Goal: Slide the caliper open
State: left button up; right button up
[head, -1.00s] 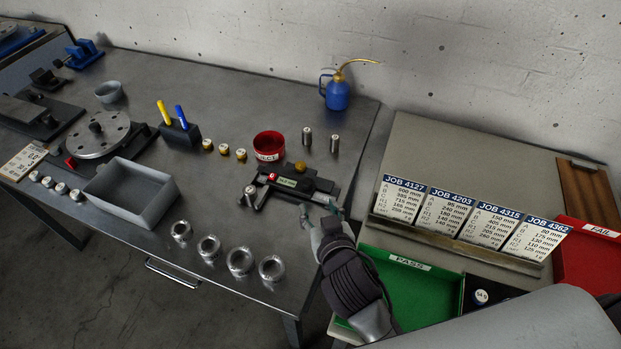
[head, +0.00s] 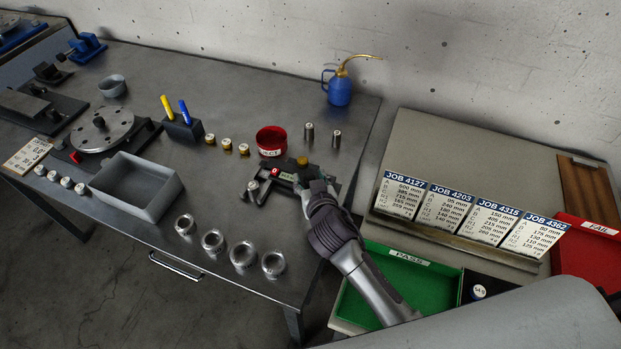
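The caliper (head: 284,177) is a dark tool with a small green display and a red mark, lying near the right end of the steel bench. A small metal cylinder (head: 254,187) stands by its left end. My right gripper (head: 312,184) is at the caliper's right part, reaching in from the lower right. Its fingers overlap the caliper body and hide its right end. Whether they are closed on it I cannot tell. My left gripper is not in view.
A red cup (head: 271,141), brass weights and two steel pins stand behind the caliper. Several metal rings (head: 243,257) lie in front. A grey tray (head: 136,187) is to the left.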

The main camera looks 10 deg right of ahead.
grip_shut()
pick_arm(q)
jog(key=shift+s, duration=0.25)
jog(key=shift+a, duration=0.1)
pick_arm(e)
jog(key=shift+s+d+p, duration=0.55)
jog(key=shift+s+d, duration=0.15)
jog(key=shift+d, duration=0.3)
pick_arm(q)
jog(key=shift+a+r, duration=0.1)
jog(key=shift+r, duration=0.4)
pick_arm(e)
jog(key=shift+d, duration=0.15)
jog(key=shift+o, duration=0.2)
grip_release()
jog(key=v, duration=1.2)
